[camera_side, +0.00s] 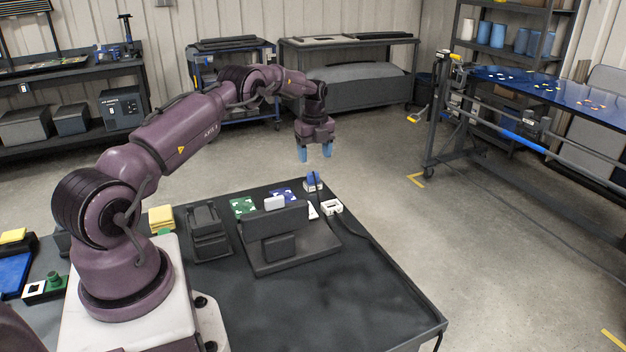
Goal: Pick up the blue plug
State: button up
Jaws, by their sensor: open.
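The blue plug (312,181) stands near the far right edge of the dark table, partly behind a grey block-like stand. It is small in this view, and a dark cable appears to run near it. My gripper (315,153) has light blue fingertips and points down. It hangs above the blue plug in the picture, with a visible gap between them. The fingers are apart and nothing shows between them.
The grey stand (290,245) with a white piece on top is on the table (300,310). Around it are a dark holder (208,232), yellow blocks (161,219), a green board (242,207) and a white socket-like piece (331,207). The table's front right is clear.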

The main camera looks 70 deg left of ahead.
aim_at(314, 174)
notch_tip(314, 174, down, 8)
jog(key=shift+a+r, duration=0.15)
jog(key=shift+r, duration=0.1)
jog(key=shift+c, duration=0.2)
jog(key=c, duration=1)
